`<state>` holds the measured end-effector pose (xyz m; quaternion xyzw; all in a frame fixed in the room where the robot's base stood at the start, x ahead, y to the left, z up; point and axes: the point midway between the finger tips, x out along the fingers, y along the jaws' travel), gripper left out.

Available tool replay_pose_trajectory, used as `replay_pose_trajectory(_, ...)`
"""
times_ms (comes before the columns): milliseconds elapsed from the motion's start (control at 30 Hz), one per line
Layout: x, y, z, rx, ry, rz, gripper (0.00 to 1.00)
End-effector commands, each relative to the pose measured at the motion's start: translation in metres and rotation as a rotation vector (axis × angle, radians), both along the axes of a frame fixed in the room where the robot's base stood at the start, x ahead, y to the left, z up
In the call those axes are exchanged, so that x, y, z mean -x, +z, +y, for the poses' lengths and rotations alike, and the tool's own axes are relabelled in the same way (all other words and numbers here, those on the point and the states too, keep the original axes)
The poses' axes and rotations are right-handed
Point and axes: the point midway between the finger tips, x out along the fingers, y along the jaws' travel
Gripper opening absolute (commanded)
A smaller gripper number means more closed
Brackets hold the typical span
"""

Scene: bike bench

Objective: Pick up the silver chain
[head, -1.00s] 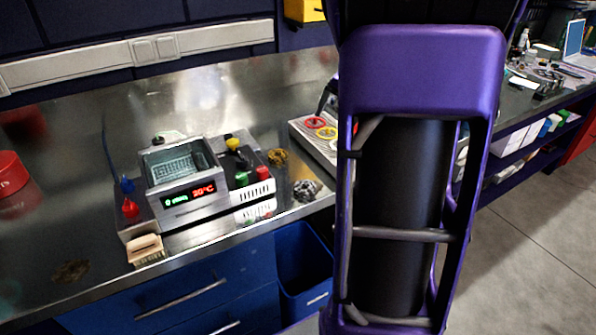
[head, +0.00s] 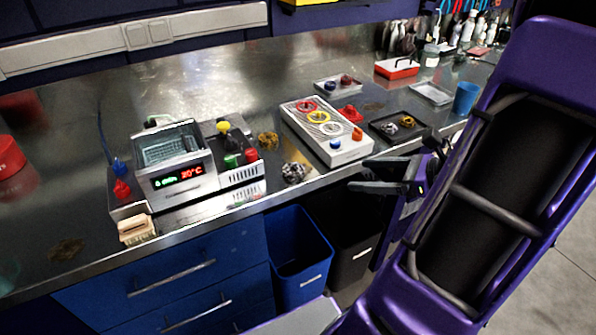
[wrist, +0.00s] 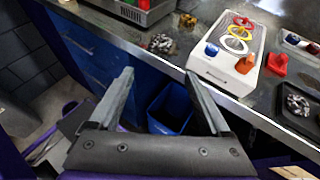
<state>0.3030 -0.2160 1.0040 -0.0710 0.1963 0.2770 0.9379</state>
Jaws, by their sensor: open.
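A silver chain (head: 295,172) lies bunched on the steel bench near its front edge, right of the ultrasonic cleaner; the wrist view shows it at the top (wrist: 160,43). Another silvery coil (head: 390,128) lies in a black tray (head: 376,138) farther right, beside a gold-coloured coil (head: 407,121). A silvery coil in that tray also shows in the wrist view (wrist: 297,104). My gripper (head: 358,175) is open and empty, in front of the bench edge and right of the bunched chain. Its two fingers (wrist: 158,80) stand apart in the wrist view.
The digital cleaner (head: 172,163) stands left of the bunched chain, with a gold-brown coil (head: 268,140) behind it. A white board with coloured rings (head: 326,130) lies to the right. A blue bin (head: 298,250) and a black bin (head: 352,250) stand below the bench edge.

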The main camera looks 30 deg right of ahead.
Motion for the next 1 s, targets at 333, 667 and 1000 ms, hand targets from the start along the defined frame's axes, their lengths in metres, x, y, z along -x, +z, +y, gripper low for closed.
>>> replay_pose_trajectory(333, -0.031, -0.016, 0.022, -0.041, -0.024, -0.011, 0.81)
replay_pose_trajectory(667, -0.083, -0.04, 0.053, -0.039, -0.025, -0.01, 0.81)
replay_pose_trajectory(1000, -0.107, -0.05, 0.067, -0.037, -0.025, -0.011, 0.81)
